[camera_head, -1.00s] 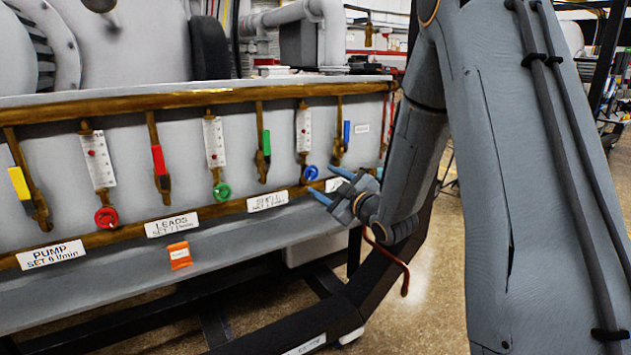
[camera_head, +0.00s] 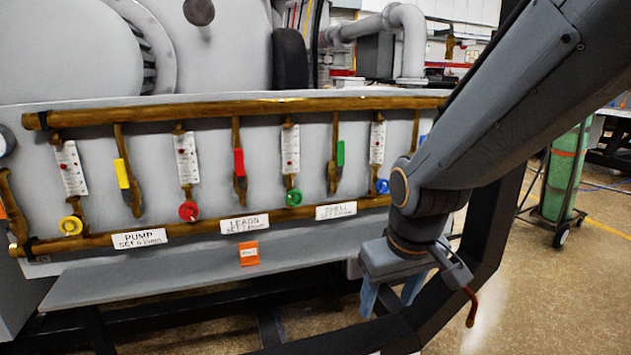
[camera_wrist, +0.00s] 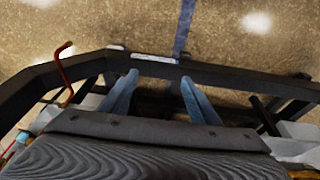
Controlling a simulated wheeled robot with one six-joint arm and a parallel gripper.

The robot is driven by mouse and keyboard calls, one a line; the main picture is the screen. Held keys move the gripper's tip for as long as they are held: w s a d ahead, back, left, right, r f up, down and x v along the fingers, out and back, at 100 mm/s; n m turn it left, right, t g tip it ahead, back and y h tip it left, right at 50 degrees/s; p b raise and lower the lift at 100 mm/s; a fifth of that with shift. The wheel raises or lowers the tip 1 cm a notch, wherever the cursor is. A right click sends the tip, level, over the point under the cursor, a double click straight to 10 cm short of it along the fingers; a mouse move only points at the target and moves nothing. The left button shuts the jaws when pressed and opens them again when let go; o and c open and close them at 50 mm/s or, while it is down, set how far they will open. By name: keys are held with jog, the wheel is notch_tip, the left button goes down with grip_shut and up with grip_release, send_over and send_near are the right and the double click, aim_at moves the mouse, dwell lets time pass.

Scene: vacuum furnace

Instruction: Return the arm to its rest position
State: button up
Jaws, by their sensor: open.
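My gripper (camera_head: 389,300) hangs at the lower right of the head view, in front of the furnace panel and beside a black frame bar. Its two blue fingers point down, stand apart and hold nothing. In the wrist view my gripper (camera_wrist: 158,85) shows the same two fingers spread over the dark frame, with the floor beyond. My arm comes in from the upper right, bends at a round joint and covers the right end of the panel.
The panel carries gauges, coloured levers and round knobs, such as a red knob (camera_head: 188,211) and a green knob (camera_head: 294,197). An orange tag (camera_head: 249,253) sits on the ledge (camera_head: 190,277). A green cylinder (camera_head: 565,175) on a wheeled cart stands right. Floor (camera_head: 555,300) is open at lower right.

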jog(key=s+a+r+g, duration=0.1)
jog(key=s+a+g, duration=0.15)
jog(key=s, duration=0.85)
jog(key=d+r+m+p, duration=0.3)
jog(key=d+r+p, duration=0.5)
jog(key=p, duration=0.7)
jog(key=shift+d+g+p, duration=0.3)
jog(key=shift+d+g, duration=0.05)
jog(key=shift+d, duration=0.15)
jog(key=shift+w, duration=0.1)
jog(key=n+t+y+b, duration=0.4)
jog(key=t+y+b, duration=0.1)
jog(key=t, duration=1.2)
send_near(384, 188)
jog(key=x, duration=1)
jog(key=shift+w+a+p, duration=0.15)
jog(key=shift+w+p, duration=0.15)
